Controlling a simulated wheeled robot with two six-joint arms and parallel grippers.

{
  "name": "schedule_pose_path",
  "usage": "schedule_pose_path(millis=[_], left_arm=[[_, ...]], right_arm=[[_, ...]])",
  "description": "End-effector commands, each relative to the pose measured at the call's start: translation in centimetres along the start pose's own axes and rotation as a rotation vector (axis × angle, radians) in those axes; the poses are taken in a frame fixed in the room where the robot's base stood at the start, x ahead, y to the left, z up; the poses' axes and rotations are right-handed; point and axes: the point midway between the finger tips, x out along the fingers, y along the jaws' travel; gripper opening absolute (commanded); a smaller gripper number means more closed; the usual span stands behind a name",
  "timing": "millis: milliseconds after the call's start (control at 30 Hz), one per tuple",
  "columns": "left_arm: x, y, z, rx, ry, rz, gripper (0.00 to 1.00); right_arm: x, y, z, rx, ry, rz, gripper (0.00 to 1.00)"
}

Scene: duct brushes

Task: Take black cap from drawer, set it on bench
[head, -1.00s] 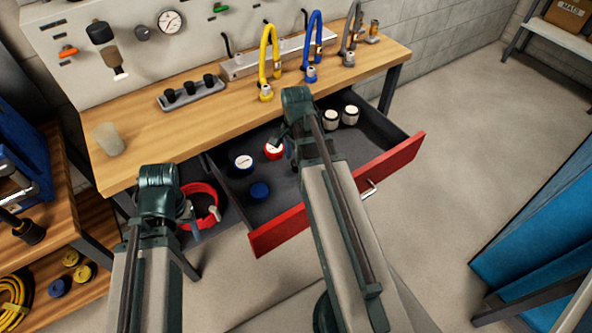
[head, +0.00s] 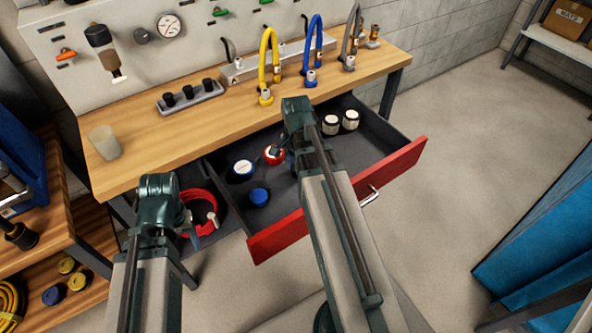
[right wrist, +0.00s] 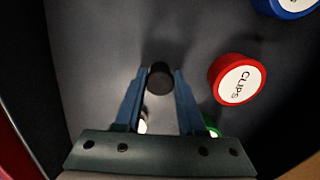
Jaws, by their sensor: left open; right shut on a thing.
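The black cap (right wrist: 160,76) shows in the right wrist view between the two blue fingers of my right gripper (right wrist: 160,82), which is shut on it inside the drawer. In the head view my right gripper (head: 281,151) is low over the open drawer (head: 300,205), beside a red-lidded pot (head: 271,157). My arm hides the cap there. The bench (head: 225,105) has a wooden top behind the drawer. My left gripper (head: 189,222) is open and empty, in front of the bench, left of the drawer.
On the bench are a cup (head: 106,142), a rack of black pieces (head: 190,97) and hose stands. The bench front between cup and yellow hose is clear.

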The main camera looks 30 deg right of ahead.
Motion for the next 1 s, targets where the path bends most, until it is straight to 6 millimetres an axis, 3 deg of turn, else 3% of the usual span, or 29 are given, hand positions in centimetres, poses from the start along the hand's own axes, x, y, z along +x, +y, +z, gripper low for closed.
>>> schedule_pose_path(millis=[367, 1000], left_arm=[[-1.2, -0.1, 0.1, 0.0, 0.0, 0.0, 0.66], [-9.7, -0.9, 0.6, -0.001, 0.0, 0.0, 0.66]], right_arm=[[-1.2, 0.0, 0.0, 0.0, 0.0, 0.0, 0.0], [-9.8, 0.0, 0.0, 0.0, 0.0, 0.0, 0.0]])
